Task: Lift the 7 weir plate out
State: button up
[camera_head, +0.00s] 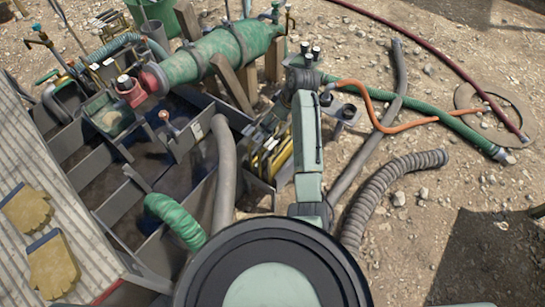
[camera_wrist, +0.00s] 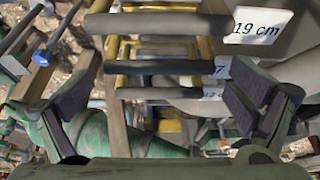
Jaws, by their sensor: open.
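Several weir plates with yellow frames and dark grey top bars stand in a row in the wrist view. The label "7" is on the 7 weir plate (camera_wrist: 165,67), in the middle of the row. A bar in front of it carries a partly hidden label starting "12" (camera_wrist: 212,93). A white "19 cm" label (camera_wrist: 262,26) is at the top right. My gripper (camera_wrist: 163,88) is open, its fingers spread either side of the bars, with nothing between them gripped. In the head view the yellow plates (camera_head: 272,161) stand beside my arm, which partly hides my gripper there.
The mud tank (camera_head: 95,165) with dark compartments lies to the left. A green cylinder (camera_head: 225,48) lies above it. Grey hoses (camera_head: 395,190), a green hose (camera_head: 455,122) and an orange hose (camera_head: 375,110) cross the stony ground. Gloves (camera_head: 52,262) lie at left.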

aim_at(272, 121)
jog(key=x, duration=0.3)
jog(key=shift+f, duration=0.2)
jog(key=shift+r, duration=0.1)
jog(key=c, duration=1.6)
notch_tip(272, 121, up, 18)
jog(key=b, duration=0.2)
jog(key=shift+b, duration=0.4)
